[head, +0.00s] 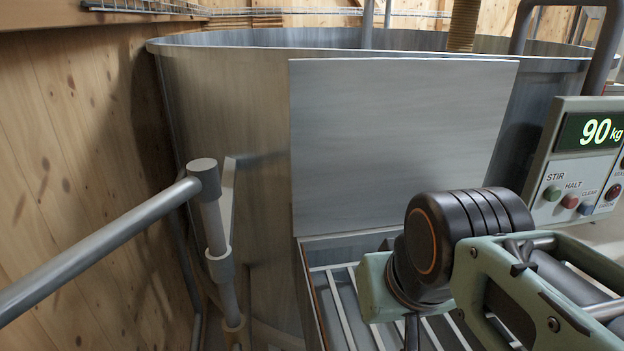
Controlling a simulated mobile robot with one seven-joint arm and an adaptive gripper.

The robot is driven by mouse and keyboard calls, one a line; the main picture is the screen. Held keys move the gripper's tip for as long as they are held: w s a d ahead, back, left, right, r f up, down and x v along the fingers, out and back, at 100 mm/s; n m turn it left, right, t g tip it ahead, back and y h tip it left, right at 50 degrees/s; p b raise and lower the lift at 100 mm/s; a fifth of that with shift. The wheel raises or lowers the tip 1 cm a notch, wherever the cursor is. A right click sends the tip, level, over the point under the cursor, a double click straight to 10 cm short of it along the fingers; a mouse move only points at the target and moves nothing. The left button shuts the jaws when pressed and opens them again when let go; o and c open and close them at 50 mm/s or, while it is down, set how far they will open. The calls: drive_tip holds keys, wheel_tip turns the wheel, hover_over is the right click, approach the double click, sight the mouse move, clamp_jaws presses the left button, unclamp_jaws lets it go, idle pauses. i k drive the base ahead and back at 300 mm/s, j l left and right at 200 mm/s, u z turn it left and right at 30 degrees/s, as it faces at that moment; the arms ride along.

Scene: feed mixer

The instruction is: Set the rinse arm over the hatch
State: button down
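The rinse arm (100,248) is a grey pipe at the left. It runs from the lower left edge up to a capped joint on top of an upright post (218,245). It points away from the hatch, toward the left and the camera. The hatch (345,300) is a framed opening with pale bars on the front of the big metal tub. A flat grey panel (400,140) stands upright behind it, apparently its raised lid. My arm's black and green links cover the hatch's right part. My gripper's fingers do not show.
The round mixer tub (235,110) fills the middle. A control box (590,150) at the right reads 90 kg and has several buttons, including STIR and HALT. A wooden wall (60,140) stands close behind the rinse arm at the left.

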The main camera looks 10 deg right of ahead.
sight(202, 183)
drive_tip(key=z, duration=0.45)
drive_tip(key=k+j, duration=0.1)
drive_tip(key=k+j+u, duration=0.1)
drive_tip(key=u, duration=0.15)
drive_tip(key=k+j+u, duration=0.1)
drive_tip(key=u, duration=0.2)
drive_tip(key=j+u, duration=0.1)
drive_tip(key=u, duration=0.9)
drive_tip(key=k+j+u, duration=0.15)
drive_tip(key=u, duration=0.2)
drive_tip(key=k+j+u, duration=0.2)
drive_tip(key=i+l+u, duration=0.15)
drive_tip(key=j, duration=0.1)
drive_tip(key=k+u, duration=0.05)
